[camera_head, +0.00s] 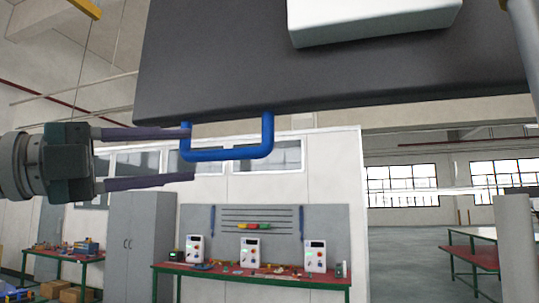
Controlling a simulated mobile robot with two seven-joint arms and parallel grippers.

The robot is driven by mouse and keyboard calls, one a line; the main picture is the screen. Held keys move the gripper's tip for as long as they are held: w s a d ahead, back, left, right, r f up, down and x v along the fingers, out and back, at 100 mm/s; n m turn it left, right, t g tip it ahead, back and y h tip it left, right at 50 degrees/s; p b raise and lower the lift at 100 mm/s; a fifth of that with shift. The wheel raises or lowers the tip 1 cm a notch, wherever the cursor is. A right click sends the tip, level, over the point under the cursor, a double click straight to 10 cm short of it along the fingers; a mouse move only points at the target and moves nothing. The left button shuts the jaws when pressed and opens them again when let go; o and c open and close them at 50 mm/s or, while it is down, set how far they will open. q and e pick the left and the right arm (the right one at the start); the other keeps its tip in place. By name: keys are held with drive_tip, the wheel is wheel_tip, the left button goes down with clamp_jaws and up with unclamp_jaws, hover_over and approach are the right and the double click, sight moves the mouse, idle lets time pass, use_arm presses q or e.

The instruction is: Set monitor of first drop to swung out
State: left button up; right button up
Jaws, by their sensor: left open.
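The monitor (210,60) is a large dark panel across the top of the head view, seen from below. A blue U-shaped handle (228,154) hangs from its lower edge, left of the middle. My left gripper (193,157) comes in from the left with its two dark fingers apart. The upper fingertip overlaps the left leg of the handle, and the lower one is below the handle's left corner. I cannot tell whether they touch it. The top of the monitor is cut off by the frame. My right gripper is not in view.
A white box (370,20) is on the monitor. A light post (525,40) stands at the right edge. Further back are a workbench (250,278) with several devices, a grey cabinet (140,245) and another table (470,255). The space below the handle is clear.

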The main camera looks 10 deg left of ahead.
sight(238, 150)
use_arm(q)
drive_tip(key=shift+w+d+r+p, duration=0.15)
drive_tip(key=shift+w+d+p, duration=0.05)
drive_tip(key=shift+d+p, duration=0.1)
drive_tip(key=p+x, duration=0.5)
drive_tip(key=x, duration=0.3)
drive_tip(key=shift+s+d+p, duration=0.1)
drive_tip(key=shift+d+p, duration=0.05)
drive_tip(key=shift+p, duration=0.25)
drive_tip(key=shift+w+d, duration=0.25)
drive_tip(key=shift+d, duration=0.15)
drive_tip(key=shift+c, duration=0.2)
clamp_jaws()
